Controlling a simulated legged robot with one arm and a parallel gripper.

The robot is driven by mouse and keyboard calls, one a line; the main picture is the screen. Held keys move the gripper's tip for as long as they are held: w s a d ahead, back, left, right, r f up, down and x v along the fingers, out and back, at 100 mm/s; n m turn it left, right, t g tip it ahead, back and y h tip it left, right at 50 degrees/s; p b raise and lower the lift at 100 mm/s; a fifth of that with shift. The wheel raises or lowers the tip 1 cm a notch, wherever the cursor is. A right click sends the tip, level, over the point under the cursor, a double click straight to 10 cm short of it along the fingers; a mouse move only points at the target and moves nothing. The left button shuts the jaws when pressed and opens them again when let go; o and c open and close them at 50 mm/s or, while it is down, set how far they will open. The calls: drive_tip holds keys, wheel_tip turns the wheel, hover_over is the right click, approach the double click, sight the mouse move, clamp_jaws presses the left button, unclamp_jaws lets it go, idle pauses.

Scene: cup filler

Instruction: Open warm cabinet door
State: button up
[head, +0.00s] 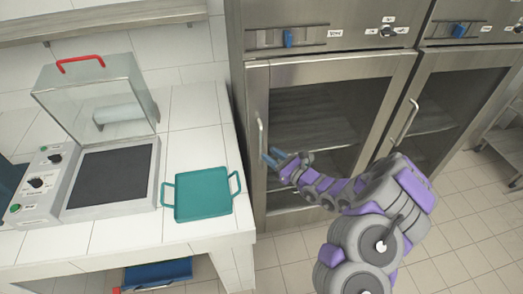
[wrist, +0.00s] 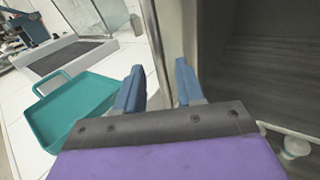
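The warm cabinet (head: 352,32) is a steel unit with two glass-panelled doors. Its left door (head: 330,64) looks shut in the head view, with shelves showing through the dark glass. A slim vertical handle (head: 261,136) is on this door's left side. My gripper (head: 272,157) is at the handle's lower part. In the wrist view, my gripper's blue fingers (wrist: 160,86) are spread apart, and the handle bar (wrist: 157,50) runs down between them. I cannot tell whether either finger touches it. The bar's lower end is hidden behind the gripper's body.
The right door has its own handle (head: 405,121). A white tiled counter (head: 195,110) on the left holds a teal tray (head: 204,194) and a machine with a raised clear lid (head: 98,92). Tiled floor (head: 465,215) is open at right, before a metal rack (head: 508,140).

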drive_tip(key=shift+b+x, duration=0.35)
drive_tip(key=shift+x, duration=2.4)
drive_tip(key=shift+c, duration=0.2)
clamp_jaws()
